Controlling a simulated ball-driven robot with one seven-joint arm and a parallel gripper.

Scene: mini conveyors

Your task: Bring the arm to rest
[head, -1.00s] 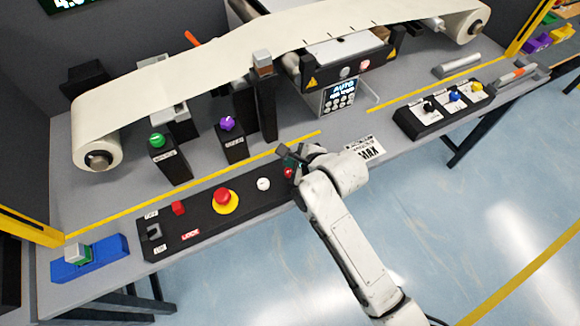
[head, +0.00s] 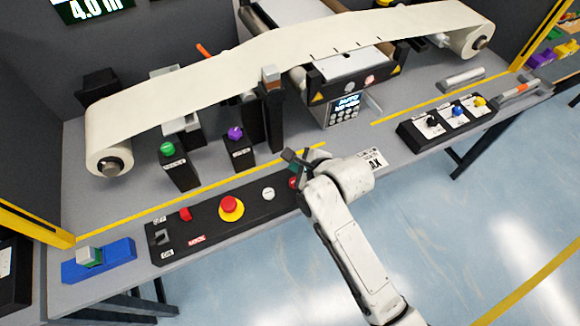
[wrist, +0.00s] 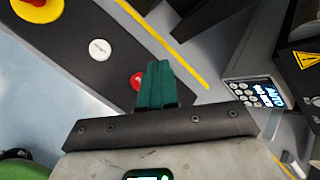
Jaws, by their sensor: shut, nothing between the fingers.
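My gripper (head: 297,163) is above the right end of the black control panel (head: 217,236), at the front of the grey bench. In the wrist view my gripper (wrist: 157,88) shows its dark green fingers closed together, with nothing between them. The fingers partly cover a red button (wrist: 137,81) on the panel; whether they touch it I cannot tell. My white arm reaches in from the lower right of the head view.
The panel also carries a white button (head: 268,194) and a red mushroom button (head: 231,204) on yellow. Posts with a green knob (head: 168,149) and a purple knob (head: 235,133) stand behind. A cream conveyor belt (head: 190,92) spans above. Open floor (head: 465,230) lies right.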

